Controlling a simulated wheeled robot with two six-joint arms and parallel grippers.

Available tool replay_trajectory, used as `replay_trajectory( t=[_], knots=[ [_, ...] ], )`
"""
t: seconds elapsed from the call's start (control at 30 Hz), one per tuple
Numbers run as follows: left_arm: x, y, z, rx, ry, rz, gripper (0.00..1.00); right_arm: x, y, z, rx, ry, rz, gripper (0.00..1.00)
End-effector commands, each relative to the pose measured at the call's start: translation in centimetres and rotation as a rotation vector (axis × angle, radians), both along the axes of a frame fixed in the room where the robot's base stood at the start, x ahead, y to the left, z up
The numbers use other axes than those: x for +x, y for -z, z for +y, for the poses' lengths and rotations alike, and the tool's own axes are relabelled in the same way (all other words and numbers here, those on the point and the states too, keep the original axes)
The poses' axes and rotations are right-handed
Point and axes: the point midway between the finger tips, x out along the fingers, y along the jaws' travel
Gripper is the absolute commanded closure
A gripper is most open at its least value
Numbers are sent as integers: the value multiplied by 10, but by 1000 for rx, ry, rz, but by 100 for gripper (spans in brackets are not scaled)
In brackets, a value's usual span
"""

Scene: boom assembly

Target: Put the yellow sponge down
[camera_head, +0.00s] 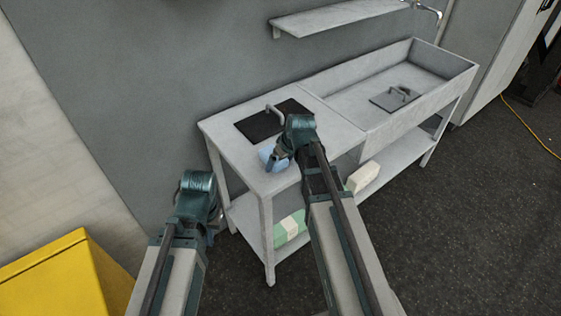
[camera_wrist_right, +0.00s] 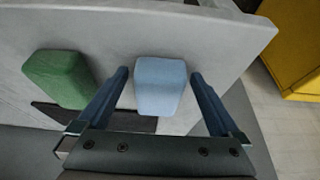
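No clearly yellow sponge shows in either view. A light blue sponge (camera_wrist_right: 160,82) lies on the grey worktop (camera_head: 232,135), near its front left corner; it also shows in the head view (camera_head: 267,156). A green sponge (camera_wrist_right: 60,79) lies beside it in the right wrist view. My right gripper (camera_wrist_right: 158,74) is open over the worktop, its fingers on either side of the blue sponge with gaps between. My left gripper (camera_head: 209,228) hangs low, left of the table; its fingers are mostly hidden by its arm.
A black plate with a handle (camera_head: 262,124) lies on the worktop. A sink basin (camera_head: 420,107) on the right holds a grey lid (camera_head: 396,100). The lower shelf bears a green-and-cream block (camera_head: 290,228) and a cream block (camera_head: 363,176). A yellow box (camera_head: 50,275) stands at lower left.

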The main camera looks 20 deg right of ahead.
Motion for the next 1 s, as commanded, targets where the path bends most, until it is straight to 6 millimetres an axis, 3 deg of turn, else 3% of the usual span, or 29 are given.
replay_trajectory(
  t=[0.27, 0.47, 1.0],
  knots=[
    [0, -3, 0, 0, 0, 0, 100, 0, -3, 0, 0, 0, 0, 0],
    [0, -17, 0, 0, 0, 0, 100, -5, -17, -1, 0, 0, 0, 0],
    [0, -96, 0, 0, 1, 0, 100, -35, -96, -12, 0, 1, 0, 0]
  ],
)
